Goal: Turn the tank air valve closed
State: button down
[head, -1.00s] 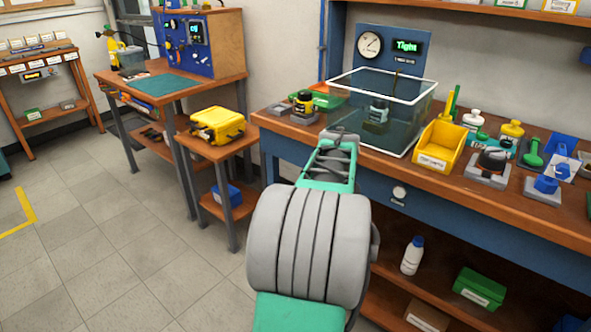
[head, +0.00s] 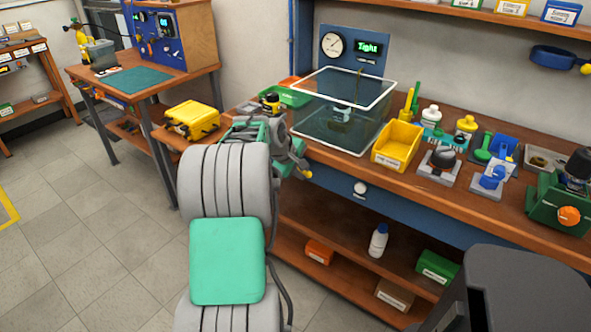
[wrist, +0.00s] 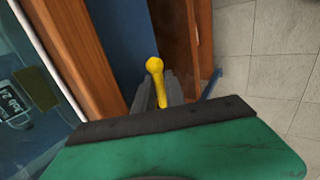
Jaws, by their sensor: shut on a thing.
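My gripper (wrist: 166,92) is shut on a slim yellow piece with a round end (wrist: 155,66), which stands out between the dark fingers in the wrist view. In the head view my gripper (head: 299,162) is by the front edge of the main bench, with the yellow end at its tip. A green block with a dark fitting and an orange knob (head: 569,216) sits at the bench's right end, well apart from my gripper. I cannot tell whether this knob is the tank air valve. A small yellow cylinder (head: 81,34) stands on the far left bench.
A yellow case (head: 192,118) is on the left side table. Left floor is clear.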

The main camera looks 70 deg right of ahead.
jog(key=shift+s+f, duration=0.1)
jog(key=shift+f, duration=0.05)
jog(key=c, duration=1.7)
grip_release()
jog(key=shift+w+a+r, duration=0.2)
jog(key=shift+r, duration=0.3)
jog(key=p+v, duration=0.1)
jog(key=v, duration=0.6)
jog(key=shift+s+f, duration=0.1)
